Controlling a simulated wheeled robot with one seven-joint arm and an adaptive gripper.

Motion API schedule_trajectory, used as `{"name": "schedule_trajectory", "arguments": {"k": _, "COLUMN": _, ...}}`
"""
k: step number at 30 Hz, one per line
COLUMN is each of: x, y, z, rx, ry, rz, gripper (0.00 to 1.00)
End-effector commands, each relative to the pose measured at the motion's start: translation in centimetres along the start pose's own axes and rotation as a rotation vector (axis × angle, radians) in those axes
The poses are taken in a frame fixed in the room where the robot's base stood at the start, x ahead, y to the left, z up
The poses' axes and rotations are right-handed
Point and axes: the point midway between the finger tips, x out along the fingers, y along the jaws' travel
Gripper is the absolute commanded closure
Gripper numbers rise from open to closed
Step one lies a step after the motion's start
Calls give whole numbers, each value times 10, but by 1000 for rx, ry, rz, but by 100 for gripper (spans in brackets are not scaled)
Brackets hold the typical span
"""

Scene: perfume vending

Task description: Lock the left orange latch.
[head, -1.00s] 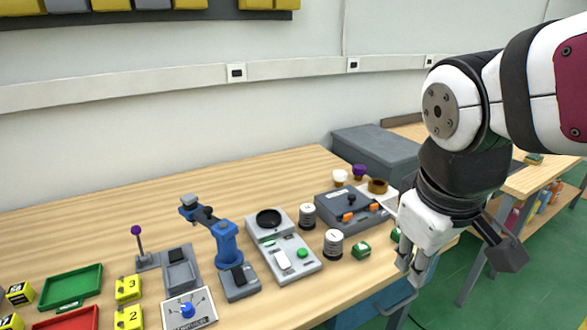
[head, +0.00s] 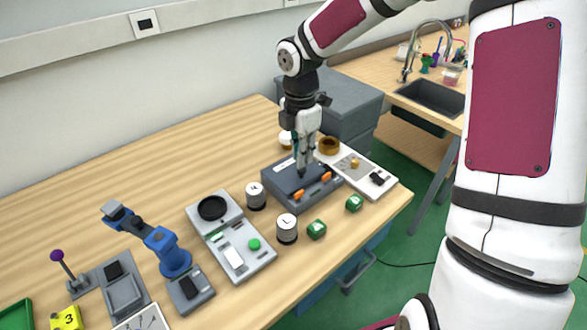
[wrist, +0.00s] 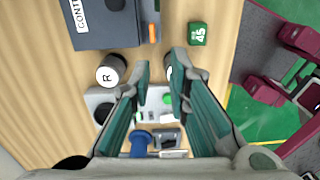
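A dark grey control box (head: 273,182) with a black knob on top stands near the table's right end. Two orange latches sit on its front side: the left latch (head: 298,194) and the right latch (head: 326,177). In the wrist view the box (wrist: 105,30) is at upper left, with the left latch (wrist: 152,34) on its edge, ahead of the fingertips. My gripper (head: 303,172) points down over the box, close behind the latches. Its fingers (wrist: 161,72) are apart with nothing between them. I cannot tell the left latch's exact position or whether a fingertip touches the box.
Two labelled cans, R (head: 256,196) and L (head: 287,228), stand left of and before the box. Green cubes (head: 316,229) (head: 354,203) lie in front. A white panel (head: 378,180) is to the right, a grey panel (head: 232,240) to the left.

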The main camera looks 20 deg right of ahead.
Motion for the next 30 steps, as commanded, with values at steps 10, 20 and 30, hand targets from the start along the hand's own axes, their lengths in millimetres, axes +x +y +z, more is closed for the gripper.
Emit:
{"name": "schedule_trajectory", "arguments": {"k": 10, "x": 25, "y": 5, "z": -1, "rx": -55, "ry": 25, "rz": 6, "gripper": 83}}
{"name": "schedule_trajectory", "arguments": {"k": 20, "x": 90, "y": 4, "z": -4, "rx": -53, "ry": 26, "rz": 5, "gripper": 83}}
{"name": "schedule_trajectory", "arguments": {"k": 30, "x": 136, "y": 6, "z": -4, "rx": -52, "ry": 23, "rz": 8, "gripper": 83}}
